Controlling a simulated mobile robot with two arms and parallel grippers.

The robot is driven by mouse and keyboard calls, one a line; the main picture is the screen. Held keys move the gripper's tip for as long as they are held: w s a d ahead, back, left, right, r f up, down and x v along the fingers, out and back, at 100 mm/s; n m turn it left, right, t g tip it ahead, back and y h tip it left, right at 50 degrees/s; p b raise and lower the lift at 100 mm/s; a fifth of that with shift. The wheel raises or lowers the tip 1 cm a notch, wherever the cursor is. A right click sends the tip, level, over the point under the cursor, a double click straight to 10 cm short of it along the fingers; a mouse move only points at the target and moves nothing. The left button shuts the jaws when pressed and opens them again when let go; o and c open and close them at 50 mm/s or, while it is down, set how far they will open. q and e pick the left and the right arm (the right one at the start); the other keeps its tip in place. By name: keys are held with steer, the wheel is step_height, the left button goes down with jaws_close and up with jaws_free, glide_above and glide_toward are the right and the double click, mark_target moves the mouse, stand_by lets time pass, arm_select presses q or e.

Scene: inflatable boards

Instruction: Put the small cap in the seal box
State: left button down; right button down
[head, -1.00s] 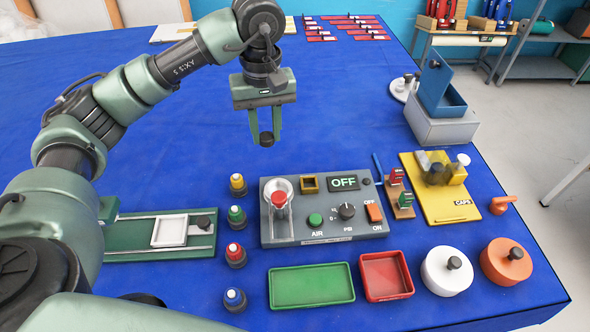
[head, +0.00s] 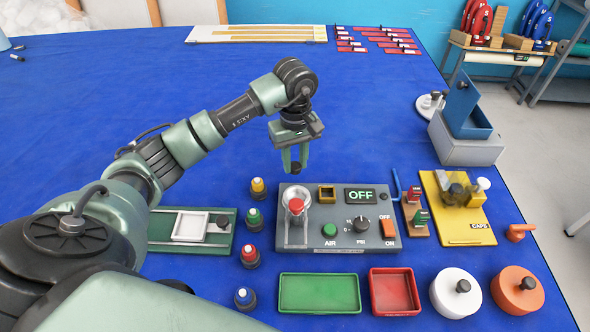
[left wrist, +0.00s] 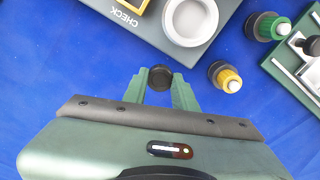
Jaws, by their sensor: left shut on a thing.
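My left gripper (head: 295,163) is shut on a small black round cap (head: 296,168), held between its fingertips above the blue table, just behind the grey control panel. In the left wrist view the cap (left wrist: 160,77) sits between the green fingers (left wrist: 160,88). A blue open box (head: 468,122) with its lid (head: 460,98) raised stands on a grey base at the right; I see no label on it, and it looks like the seal box. It is well to the right of my left gripper. My right gripper is not in view.
The grey panel (head: 340,236) reads OFF. A yellow CAPS board (head: 470,232) holds several pieces. Red and green clips (head: 416,205) stand between them. Several coloured-top knobs (head: 254,217) and a green slide fixture (head: 160,235) lie left. Trays and round lidded pots line the front.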

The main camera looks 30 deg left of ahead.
mark_target(295, 174)
arm_select(q)
step_height(295, 174, down, 4)
steer(key=shift+r+p, duration=0.1)
steer(key=shift+p, duration=0.45)
steer(key=shift+f, duration=0.35)
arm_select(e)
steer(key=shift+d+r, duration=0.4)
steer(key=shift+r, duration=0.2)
arm_select(q)
steer(key=shift+f, duration=0.1)
steer(key=shift+f, duration=0.15)
steer(key=c, duration=1.4)
jaws_free()
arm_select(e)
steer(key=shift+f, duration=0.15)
